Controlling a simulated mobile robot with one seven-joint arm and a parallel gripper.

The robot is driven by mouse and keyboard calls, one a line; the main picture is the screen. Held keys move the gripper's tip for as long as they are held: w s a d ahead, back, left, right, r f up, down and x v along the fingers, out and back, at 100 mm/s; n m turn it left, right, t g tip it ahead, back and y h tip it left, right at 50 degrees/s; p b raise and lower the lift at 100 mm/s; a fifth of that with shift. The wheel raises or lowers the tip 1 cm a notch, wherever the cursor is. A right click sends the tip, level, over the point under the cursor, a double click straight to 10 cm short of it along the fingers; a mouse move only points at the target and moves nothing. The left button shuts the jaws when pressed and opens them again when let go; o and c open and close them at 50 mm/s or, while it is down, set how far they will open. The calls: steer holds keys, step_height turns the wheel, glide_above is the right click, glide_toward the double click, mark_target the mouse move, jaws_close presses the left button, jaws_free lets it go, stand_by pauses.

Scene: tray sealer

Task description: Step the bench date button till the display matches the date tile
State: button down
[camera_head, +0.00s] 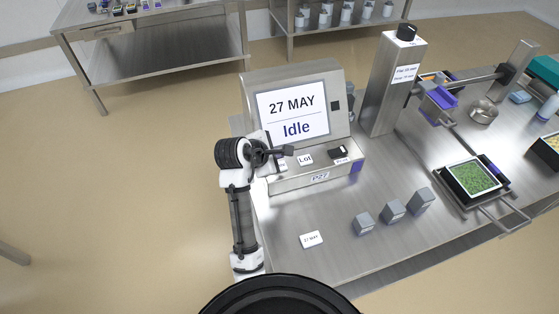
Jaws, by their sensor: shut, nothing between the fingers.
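The display (293,113) on the steel console reads "27 MAY" above "Idle". The date tile (311,239), a small white plate, lies flat on the bench in front of the console; its small print appears to read "27 MAY". My gripper (287,151) is shut and empty at the left part of the console's sloped panel, just below the display. I cannot tell whether it touches the panel. A white "Lot" key (305,160) shows just right of it, and a dark key (339,152) further right. The date button is not visible; my gripper covers the panel's left part.
A steel column (393,85) with a black knob stands right of the console. Several grey blocks (393,210) stand on the bench. A tray of green food (472,179) sits in a frame at the right. The bench around the tile is clear.

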step_height(320, 180, up, 3)
steer(key=shift+r+p, duration=0.15)
steer(key=shift+p, duration=1.1)
